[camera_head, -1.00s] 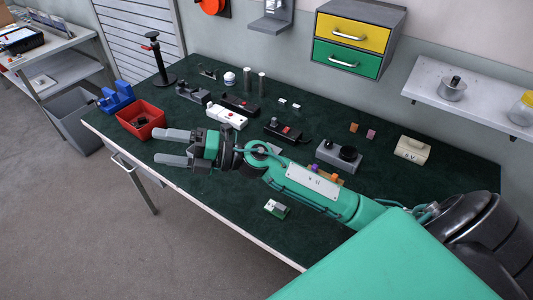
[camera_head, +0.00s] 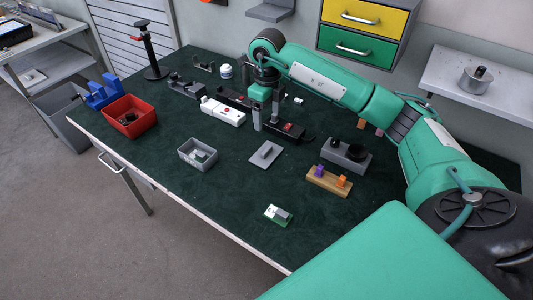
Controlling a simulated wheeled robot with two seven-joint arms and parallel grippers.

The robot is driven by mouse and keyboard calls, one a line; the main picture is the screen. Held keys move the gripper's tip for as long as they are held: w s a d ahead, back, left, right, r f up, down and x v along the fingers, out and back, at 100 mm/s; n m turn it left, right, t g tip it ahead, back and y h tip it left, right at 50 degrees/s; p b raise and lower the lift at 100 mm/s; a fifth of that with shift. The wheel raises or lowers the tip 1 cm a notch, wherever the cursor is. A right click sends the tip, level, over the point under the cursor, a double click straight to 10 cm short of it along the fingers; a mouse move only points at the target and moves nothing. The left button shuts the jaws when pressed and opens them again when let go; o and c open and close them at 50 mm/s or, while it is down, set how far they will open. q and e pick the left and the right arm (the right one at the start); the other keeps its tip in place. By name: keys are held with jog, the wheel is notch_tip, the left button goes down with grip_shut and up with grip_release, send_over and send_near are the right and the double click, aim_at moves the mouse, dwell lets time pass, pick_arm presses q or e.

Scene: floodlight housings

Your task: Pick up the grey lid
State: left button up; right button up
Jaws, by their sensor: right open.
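The grey lid (camera_head: 262,157) is a small flat plate with a raised ridge on top. It lies flat on the dark green table top, near the middle. A grey open housing (camera_head: 187,158) sits to its left with a pale part inside. My right gripper (camera_head: 267,131) points down above the table, just behind the lid in the picture. Its fingers are apart, with the lid outside them; I cannot tell their exact height. My left gripper is not in view.
Near the gripper are a black device (camera_head: 297,136) and a white device (camera_head: 222,111). A grey block with a black knob (camera_head: 345,155) and a wooden block with purple and orange pieces (camera_head: 328,181) stand right. A red bin (camera_head: 130,117) is left.

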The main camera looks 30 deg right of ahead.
jog(key=p, duration=0.1)
send_over(267, 149)
notch_tip(267, 149, down, 7)
jog(key=shift+s+f, duration=0.1)
jog(key=shift+f, duration=0.4)
jog(key=shift+f+p, duration=0.55)
jog(key=shift+p, duration=0.05)
notch_tip(267, 149, down, 4)
jog(key=shift+a+r+p, duration=0.1)
jog(key=shift+r+p, duration=0.1)
jog(key=shift+p, duration=0.45)
jog(key=shift+f, duration=0.35)
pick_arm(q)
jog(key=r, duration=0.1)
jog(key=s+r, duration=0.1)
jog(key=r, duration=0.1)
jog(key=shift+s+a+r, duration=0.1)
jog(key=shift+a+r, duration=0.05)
pick_arm(e)
jog(key=c, duration=1.3)
